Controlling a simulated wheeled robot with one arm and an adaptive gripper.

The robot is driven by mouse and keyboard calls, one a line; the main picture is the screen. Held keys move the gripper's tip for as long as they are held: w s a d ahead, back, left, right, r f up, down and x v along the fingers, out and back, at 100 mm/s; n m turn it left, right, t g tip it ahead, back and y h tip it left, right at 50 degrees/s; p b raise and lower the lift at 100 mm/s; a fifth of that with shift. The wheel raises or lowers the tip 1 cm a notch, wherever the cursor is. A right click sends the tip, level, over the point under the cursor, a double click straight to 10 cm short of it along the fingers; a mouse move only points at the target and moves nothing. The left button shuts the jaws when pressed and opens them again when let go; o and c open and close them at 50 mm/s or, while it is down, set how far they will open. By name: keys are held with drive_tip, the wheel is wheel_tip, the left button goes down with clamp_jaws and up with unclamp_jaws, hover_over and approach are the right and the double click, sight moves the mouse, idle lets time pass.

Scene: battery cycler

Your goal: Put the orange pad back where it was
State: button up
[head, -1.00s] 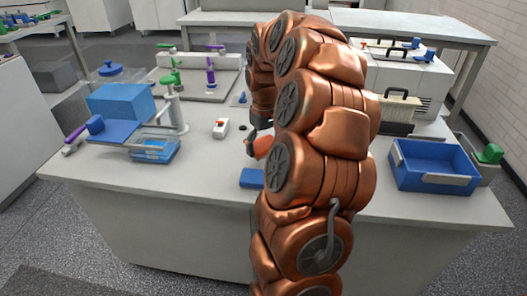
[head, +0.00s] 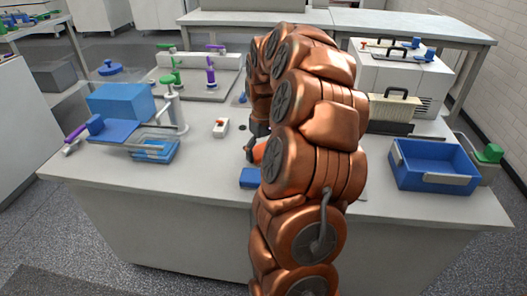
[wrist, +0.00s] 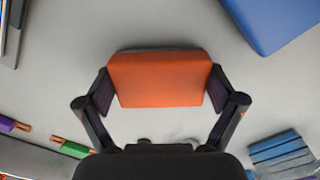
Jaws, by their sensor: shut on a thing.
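The orange pad (wrist: 160,78) is a flat block held between the two fingers of my gripper (wrist: 160,88) in the wrist view. The fingers press on its left and right sides. In the head view a small part of the orange pad (head: 259,152) shows beside my arm, above the table. Most of my gripper is hidden behind my copper arm there. A flat blue pad (head: 250,178) lies on the table just in front of the orange pad. I cannot tell the exact height of the orange pad over the table.
A blue bin (head: 435,168) stands at the right of the table (head: 90,172). A blue box (head: 120,102) and a clear tray (head: 155,149) are at the left.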

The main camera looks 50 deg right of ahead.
sight(263, 150)
drive_tip(key=shift+f, duration=0.2)
drive_tip(key=o, duration=0.8)
drive_tip(key=shift+c, duration=0.2)
drive_tip(key=shift+r, duration=0.1)
wheel_tip(263, 150, up, 12)
drive_tip(key=shift+r, duration=0.1)
